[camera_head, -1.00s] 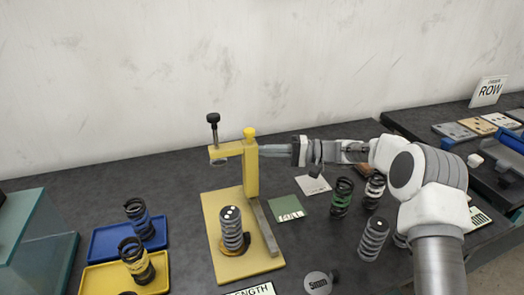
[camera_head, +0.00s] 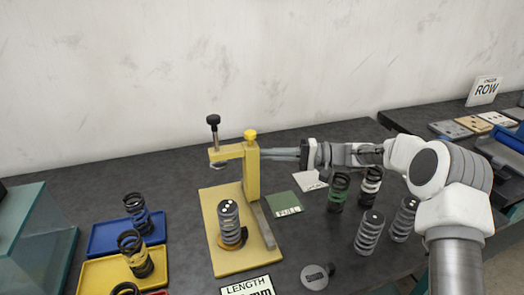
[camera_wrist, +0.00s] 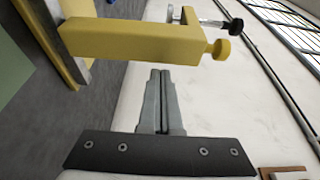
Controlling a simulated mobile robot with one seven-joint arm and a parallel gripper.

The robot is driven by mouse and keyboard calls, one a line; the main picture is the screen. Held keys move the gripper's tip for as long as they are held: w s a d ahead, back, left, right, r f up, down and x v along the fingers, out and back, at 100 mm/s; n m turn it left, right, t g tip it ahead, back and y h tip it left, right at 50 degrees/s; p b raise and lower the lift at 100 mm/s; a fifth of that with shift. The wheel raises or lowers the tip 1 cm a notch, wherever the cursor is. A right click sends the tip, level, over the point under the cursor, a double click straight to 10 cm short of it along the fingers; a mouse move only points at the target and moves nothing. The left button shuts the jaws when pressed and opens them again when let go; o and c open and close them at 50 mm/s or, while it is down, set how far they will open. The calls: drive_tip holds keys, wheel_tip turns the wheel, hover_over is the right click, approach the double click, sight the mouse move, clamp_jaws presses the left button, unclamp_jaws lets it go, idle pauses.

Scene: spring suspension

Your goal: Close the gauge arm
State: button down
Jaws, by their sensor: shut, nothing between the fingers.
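The yellow gauge (camera_head: 250,172) stands on a yellow base plate (camera_head: 222,262), with its arm (camera_head: 226,153) reaching left from the top of the post. A black-knobbed screw (camera_head: 213,128) passes through the arm's end, and a yellow knob (camera_head: 249,135) tops the post. A grey spring (camera_head: 229,222) stands upright on the base, below and in front of the arm. My gripper (camera_head: 272,153) is shut and empty, its tips at or very near the post's right side. In the wrist view the shut fingers (camera_wrist: 160,72) point at the yellow arm (camera_wrist: 130,42); contact is unclear.
Blue (camera_head: 103,240) and yellow (camera_head: 100,277) trays with springs lie at left. A teal-sided box (camera_head: 40,235) is at far left. The wall is behind.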

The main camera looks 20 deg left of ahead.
drive_tip(key=v, duration=0.9)
drive_tip(key=shift+d, duration=0.3)
drive_tip(key=c, duration=1.4)
unclamp_jaws()
drive_tip(key=shift+w+d, duration=0.2)
drive_tip(key=shift+o, duration=1.3)
drive_tip(key=shift+d+r, duration=0.1)
drive_tip(key=shift+r, duration=0.15)
drive_tip(key=o, duration=0.6)
drive_tip(key=s+r+m+p, duration=0.1)
drive_tip(key=m, duration=0.1)
drive_tip(key=s+r+m+t+p, duration=0.1)
drive_tip(key=r+m, duration=0.1)
drive_tip(key=m, duration=0.1)
drive_tip(key=s+r+m+t+y+p, duration=0.1)
drive_tip(key=r+m, duration=0.1)
drive_tip(key=m, duration=0.1)
drive_tip(key=shift+s+a, duration=0.2)
drive_tip(key=shift+a, duration=0.05)
drive_tip(key=s+d+r+m+t+p, duration=0.25)
drive_tip(key=s+m+t, duration=0.35)
drive_tip(key=m, duration=0.9)
drive_tip(key=w+a, duration=0.1)
drive_tip(key=a, duration=1.7)
drive_tip(key=shift+r+p, duration=0.35)
drive_tip(key=shift+p, duration=0.05)
drive_tip(key=shift+w, duration=0.1)
drive_tip(key=shift+c, duration=0.3)
clamp_jaws()
